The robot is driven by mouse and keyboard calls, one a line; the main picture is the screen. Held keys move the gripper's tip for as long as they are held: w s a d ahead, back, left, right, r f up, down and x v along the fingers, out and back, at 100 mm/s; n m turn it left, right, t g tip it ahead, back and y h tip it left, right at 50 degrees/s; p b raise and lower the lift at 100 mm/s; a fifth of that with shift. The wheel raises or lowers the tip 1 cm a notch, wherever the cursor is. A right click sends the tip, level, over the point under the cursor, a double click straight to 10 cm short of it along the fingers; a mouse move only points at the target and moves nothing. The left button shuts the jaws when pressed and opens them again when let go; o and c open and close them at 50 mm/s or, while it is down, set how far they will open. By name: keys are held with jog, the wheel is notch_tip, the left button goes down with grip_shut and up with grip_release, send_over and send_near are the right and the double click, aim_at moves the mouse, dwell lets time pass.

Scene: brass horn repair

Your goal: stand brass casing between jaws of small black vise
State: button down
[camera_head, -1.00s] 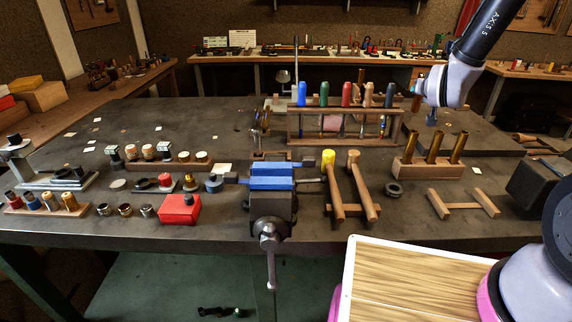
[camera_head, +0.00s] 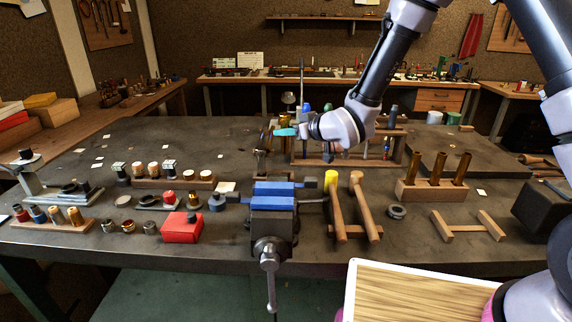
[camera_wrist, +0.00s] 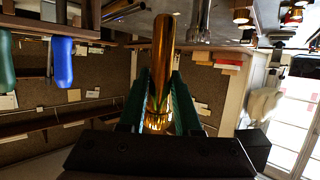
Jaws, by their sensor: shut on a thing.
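My gripper (camera_head: 286,132) has teal fingers and hangs above the middle of the bench, left of the driver rack. In the wrist view my gripper (camera_wrist: 160,100) is shut on a shiny brass casing (camera_wrist: 162,55), which lies between the two fingers and extends past their tips. A dark vise (camera_head: 270,224) with blue jaw faces is mounted at the bench's front edge, in front of and below my gripper. Its jaws show nothing standing between them. I cannot make out a separate small black vise with certainty.
A wooden block (camera_head: 408,193) holds three brass tubes at right. The driver rack (camera_head: 310,160) is partly hidden by my arm. The bench's back left is mostly clear.

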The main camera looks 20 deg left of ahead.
aim_at(288, 151)
jog(key=shift+f, duration=3.3)
jog(key=shift+f, duration=0.15)
jog(key=shift+f, duration=0.45)
jog(key=c, duration=0.6)
grip_release()
